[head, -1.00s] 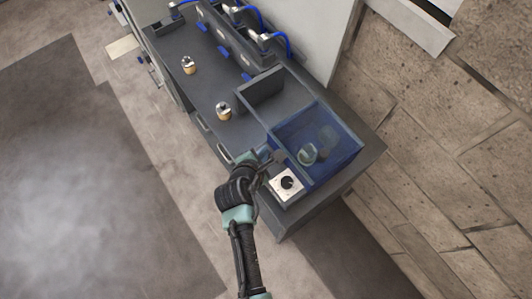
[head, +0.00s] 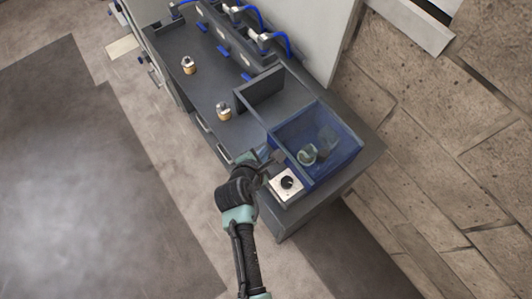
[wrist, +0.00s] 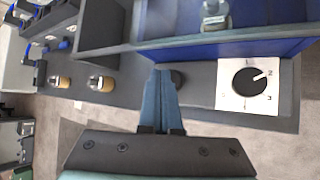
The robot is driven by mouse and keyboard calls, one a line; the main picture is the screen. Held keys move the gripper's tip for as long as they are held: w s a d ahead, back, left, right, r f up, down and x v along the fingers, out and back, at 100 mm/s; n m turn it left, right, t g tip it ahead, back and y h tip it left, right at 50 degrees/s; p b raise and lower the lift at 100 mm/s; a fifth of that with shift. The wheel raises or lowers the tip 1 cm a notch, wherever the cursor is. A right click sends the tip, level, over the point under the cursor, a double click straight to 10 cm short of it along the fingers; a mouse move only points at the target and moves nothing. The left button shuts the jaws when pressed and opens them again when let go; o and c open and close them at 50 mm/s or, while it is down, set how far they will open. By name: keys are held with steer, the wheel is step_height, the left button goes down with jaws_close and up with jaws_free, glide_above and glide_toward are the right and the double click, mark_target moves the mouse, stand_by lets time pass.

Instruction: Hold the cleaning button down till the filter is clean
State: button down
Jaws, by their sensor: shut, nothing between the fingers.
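My gripper (head: 268,158) is shut and empty at the front edge of the bench, beside the blue see-through box (head: 338,160). In the wrist view its fingertips (wrist: 161,74) overlap a dark round button (wrist: 177,78) on the bench front, which is partly hidden behind them. I cannot tell whether they touch or press it. The filter, a pale grey cylindrical part (head: 307,154), is inside the box, and its lower end also shows in the wrist view (wrist: 214,16). I cannot judge how clean it is.
A white plate with a black dial (head: 287,183) sits right of the gripper. Two brass-and-silver fittings (head: 188,65) (head: 223,111) stand on the dark bench. Blue hoses (head: 281,42) and a grey upright panel (head: 262,87) are behind. The floor at left is clear.

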steer(key=shift+f, duration=0.35)
steer(key=shift+s+f+b, duration=0.1)
steer(key=shift+f+b, duration=0.35)
steer(key=shift+f, duration=0.2)
stand_by(2.2)
stand_by(2.6)
steer(key=shift+r+p, duration=1.05)
step_height(320, 180, up, 5)
steer(key=p, duration=0.5)
steer(key=shift+r, duration=0.15)
